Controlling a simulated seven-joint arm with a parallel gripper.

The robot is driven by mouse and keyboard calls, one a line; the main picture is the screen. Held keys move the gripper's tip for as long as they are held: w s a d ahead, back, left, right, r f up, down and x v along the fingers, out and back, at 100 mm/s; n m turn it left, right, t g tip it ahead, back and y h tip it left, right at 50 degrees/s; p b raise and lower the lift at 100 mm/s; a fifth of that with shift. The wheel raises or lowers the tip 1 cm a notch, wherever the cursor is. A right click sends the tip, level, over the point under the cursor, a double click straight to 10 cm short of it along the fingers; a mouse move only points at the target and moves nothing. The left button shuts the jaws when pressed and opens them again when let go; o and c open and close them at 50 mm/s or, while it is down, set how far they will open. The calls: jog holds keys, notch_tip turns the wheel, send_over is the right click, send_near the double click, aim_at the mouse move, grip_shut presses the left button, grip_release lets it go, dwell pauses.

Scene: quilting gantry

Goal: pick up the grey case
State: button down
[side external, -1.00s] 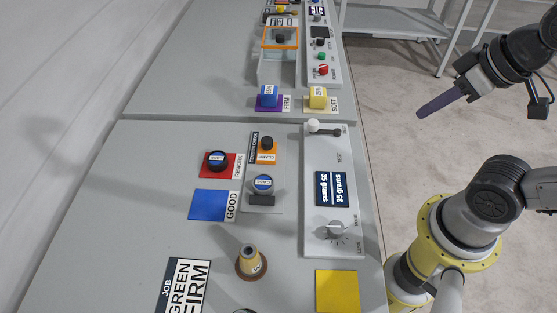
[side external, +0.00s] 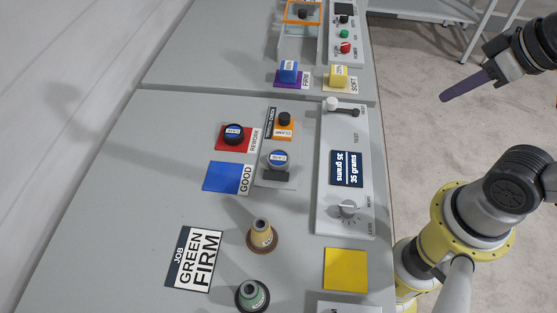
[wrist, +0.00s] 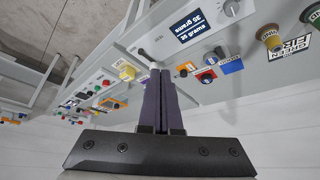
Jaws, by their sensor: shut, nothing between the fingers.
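Two round pieces with blue labels sit on the bench. One (side external: 278,159) is on a grey plate beside the orange clamp pad; the other, dark one (side external: 234,133) is on the red rework pad. Their labels are small, and I cannot tell for sure which is the grey case. My gripper (side external: 444,98) has purple fingers, shut and empty, off the bench's right edge and well apart from both pieces. In the wrist view the fingers (wrist: 159,72) lie together, with the bench beyond them.
The scale panel (side external: 345,215) reads 35 grams and stands along the bench's right edge. A blue good pad (side external: 222,176), a tan spool (side external: 261,236), a green spool (side external: 252,294) and a yellow pad (side external: 345,268) lie around. The bench's left side is bare.

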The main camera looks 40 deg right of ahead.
dwell(0.3)
grip_release()
dwell(0.4)
